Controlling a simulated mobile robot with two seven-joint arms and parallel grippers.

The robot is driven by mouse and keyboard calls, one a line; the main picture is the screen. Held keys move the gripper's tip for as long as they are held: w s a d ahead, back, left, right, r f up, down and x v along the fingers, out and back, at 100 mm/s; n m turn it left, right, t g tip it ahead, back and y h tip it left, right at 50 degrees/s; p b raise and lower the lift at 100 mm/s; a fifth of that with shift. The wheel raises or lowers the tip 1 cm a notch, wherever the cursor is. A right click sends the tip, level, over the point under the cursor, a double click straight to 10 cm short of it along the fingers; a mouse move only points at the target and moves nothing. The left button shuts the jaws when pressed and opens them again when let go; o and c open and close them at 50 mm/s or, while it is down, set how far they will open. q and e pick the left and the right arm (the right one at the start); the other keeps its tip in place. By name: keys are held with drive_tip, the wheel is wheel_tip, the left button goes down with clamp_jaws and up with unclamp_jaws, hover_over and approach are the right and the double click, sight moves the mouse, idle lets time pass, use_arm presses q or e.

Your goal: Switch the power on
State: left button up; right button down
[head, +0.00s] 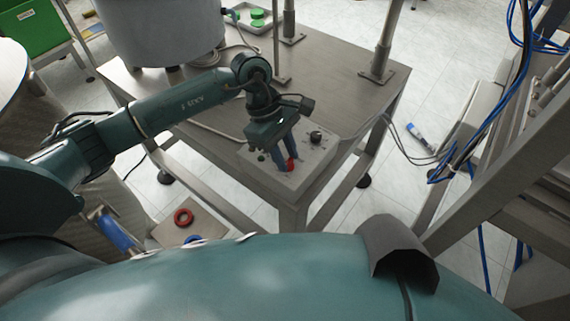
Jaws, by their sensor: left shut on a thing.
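A grey control box (310,174) sits at the front corner of the metal table. On it are a black knob (316,136) and a red switch (290,165). My left gripper (284,163) reaches down over the box from the left, with its blue fingers closed at the red switch. The fingers partly cover the switch, so its position cannot be read. A small dark button (262,157) shows left of the fingers. My right gripper is not in view.
The metal table (345,92) carries a large grey drum (160,30), upright posts and a tray with green caps (257,14). A red ring (183,217) lies on a lower board at the left. Blue cables (483,100) and a metal frame stand at the right.

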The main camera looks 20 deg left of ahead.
use_arm(q)
drive_tip(key=m+b, duration=0.1)
drive_tip(key=b, duration=0.1)
drive_tip(key=shift+w+f+m+g+b, duration=0.15)
drive_tip(key=shift+f+m+g+b, duration=0.15)
drive_tip(key=shift+f+m, duration=0.1)
drive_tip(key=shift+m+y+b, duration=0.3)
drive_tip(key=shift+m+b, duration=0.2)
drive_tip(key=shift+b, duration=0.15)
drive_tip(key=m+g+b, duration=0.1)
drive_tip(key=m+b, duration=0.1)
drive_tip(key=shift+r+y+b, duration=0.15)
drive_tip(key=shift+y+b, duration=0.15)
drive_tip(key=shift+b, duration=0.1)
drive_tip(key=shift+d+r+m+b, duration=0.1)
drive_tip(key=shift+r+m+b, duration=0.1)
drive_tip(key=shift+m+b, duration=0.65)
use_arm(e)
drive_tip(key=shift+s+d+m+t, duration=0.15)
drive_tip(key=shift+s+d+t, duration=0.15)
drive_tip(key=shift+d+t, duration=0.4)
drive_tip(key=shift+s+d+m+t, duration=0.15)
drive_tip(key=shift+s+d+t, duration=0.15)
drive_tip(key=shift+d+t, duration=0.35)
use_arm(q)
drive_tip(key=o, duration=1)
drive_tip(key=shift+g, duration=0.3)
drive_tip(key=shift+r, duration=0.1)
